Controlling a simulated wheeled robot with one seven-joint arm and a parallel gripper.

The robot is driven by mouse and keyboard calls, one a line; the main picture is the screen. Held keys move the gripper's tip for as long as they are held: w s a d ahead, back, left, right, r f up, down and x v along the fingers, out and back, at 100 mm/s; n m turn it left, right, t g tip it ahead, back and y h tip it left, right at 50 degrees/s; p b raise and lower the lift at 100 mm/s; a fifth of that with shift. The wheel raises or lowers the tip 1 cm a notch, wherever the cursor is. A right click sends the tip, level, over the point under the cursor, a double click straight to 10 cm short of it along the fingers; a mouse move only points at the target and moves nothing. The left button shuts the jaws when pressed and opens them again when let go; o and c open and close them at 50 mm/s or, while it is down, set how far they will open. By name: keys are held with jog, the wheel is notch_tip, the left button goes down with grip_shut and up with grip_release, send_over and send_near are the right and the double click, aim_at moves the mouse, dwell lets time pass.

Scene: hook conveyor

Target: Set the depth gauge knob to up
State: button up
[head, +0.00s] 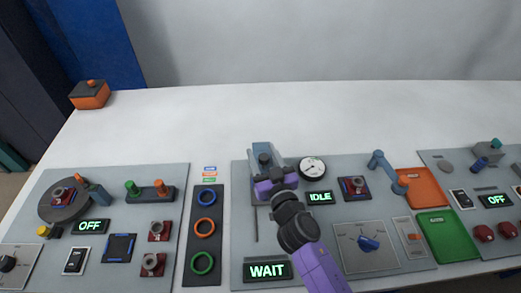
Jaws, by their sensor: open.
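A blue knob (368,243) sits on a square grey dial plate (350,262) with marks around it, right of my forearm. Its pointer seems to lie roughly sideways, but it is too small to read surely. A round white gauge (312,168) with a dark needle stands further back. No label tells which control is the depth gauge knob. My gripper (274,182), purple and black, is over the middle panel, left of the white gauge and in front of a grey-blue upright device (263,154). It is open; its fingertips are partly hidden, and I cannot tell whether it touches the device.
A black knob (7,264) is on the left panel. The middle panel holds an IDLE display (319,198), a WAIT display (267,271), a blue lever (385,168), a slider (411,237), and orange (420,188) and green (447,238) trays.

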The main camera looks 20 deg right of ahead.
jog(key=s, duration=0.2)
jog(key=s+b, duration=0.1)
jog(key=s, duration=0.2)
jog(key=shift+s+a, duration=0.2)
jog(key=shift+s, duration=0.2)
jog(key=shift+a+r+n, duration=0.15)
jog(key=shift+n, duration=0.25)
jog(key=s+r+g, duration=0.1)
jog(key=s+r, duration=0.1)
jog(key=s, duration=1.7)
jog(key=s+r+g+y, duration=0.1)
jog(key=s+r+g, duration=0.1)
jog(key=s, duration=1.6)
jog(key=shift+s+d, duration=0.4)
jog(key=shift+d, duration=0.05)
